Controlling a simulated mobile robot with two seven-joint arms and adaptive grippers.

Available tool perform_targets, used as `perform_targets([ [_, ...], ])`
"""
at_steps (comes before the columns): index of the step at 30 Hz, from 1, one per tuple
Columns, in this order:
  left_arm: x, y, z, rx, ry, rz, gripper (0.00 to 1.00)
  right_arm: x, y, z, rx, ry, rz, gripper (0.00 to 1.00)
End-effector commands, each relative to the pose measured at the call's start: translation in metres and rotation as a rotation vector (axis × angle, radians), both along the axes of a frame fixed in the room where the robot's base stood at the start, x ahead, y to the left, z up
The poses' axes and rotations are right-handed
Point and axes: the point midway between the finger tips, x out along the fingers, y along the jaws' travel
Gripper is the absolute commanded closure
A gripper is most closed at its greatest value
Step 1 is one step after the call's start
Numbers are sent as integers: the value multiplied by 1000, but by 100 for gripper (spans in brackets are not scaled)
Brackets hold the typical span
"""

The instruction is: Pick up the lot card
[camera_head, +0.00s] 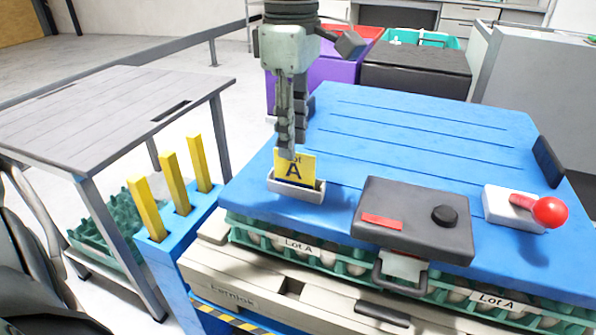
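The lot card (298,169) is yellow with a black letter A and stands upright in a small white holder (296,186) on the blue top. My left gripper (287,150) points straight down at the card's top edge, from above. My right gripper is not in view.
The blue top (420,140) carries a dark box with a black knob (415,215) and a red-ball lever (549,211). Yellow posts (174,182) stand to the left. Egg trays (345,262) lie below the top. A grey table (100,110) stands at left.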

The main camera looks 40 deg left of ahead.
Motion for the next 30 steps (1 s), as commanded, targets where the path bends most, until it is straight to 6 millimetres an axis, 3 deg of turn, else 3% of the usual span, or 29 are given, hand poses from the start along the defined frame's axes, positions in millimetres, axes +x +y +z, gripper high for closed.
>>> perform_targets([
  [9, 1, 0, -45, -1, 2, 1, 72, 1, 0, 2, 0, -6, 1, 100],
  [18, 2, 0, -52, -4, -2, 3, 72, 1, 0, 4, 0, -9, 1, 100],
  [26, 2, 0, -52, -4, -2, 3, 100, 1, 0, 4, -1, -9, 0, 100],
  [30, 2, 0, -52, -4, -2, 3, 100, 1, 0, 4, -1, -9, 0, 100],
])
